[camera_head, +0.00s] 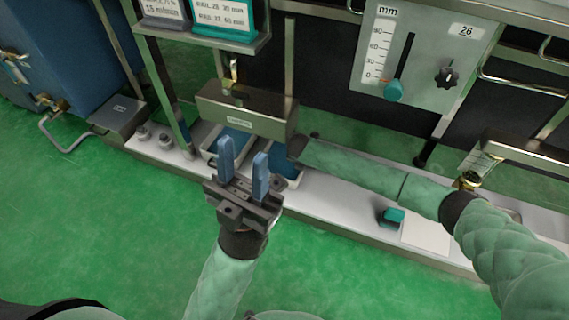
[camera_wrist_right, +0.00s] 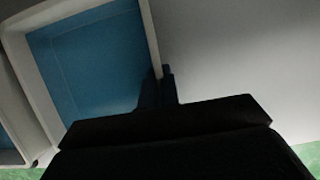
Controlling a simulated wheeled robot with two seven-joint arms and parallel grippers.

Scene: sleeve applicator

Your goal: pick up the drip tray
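A blue-floored tray with a pale rim, which I take for the drip tray (camera_wrist_right: 90,60), fills the upper left of the right wrist view. In the head view its blue floor (camera_head: 286,181) shows partly, below a labelled metal box and behind my left gripper. My right gripper (camera_wrist_right: 160,88) has its dark fingers close together with the tray's right wall between them; they look shut on it. In the head view the right gripper is mostly hidden beside the box. My left gripper (camera_head: 243,165) is open and empty, its blue fingers raised in front of the trays.
Another pale-rimmed tray (camera_head: 207,151) sits to the left on the bench base. The metal box (camera_head: 245,112) overhangs the trays. A teal block (camera_head: 391,216) and a white sheet lie at the right of the base. Green floor is free in front.

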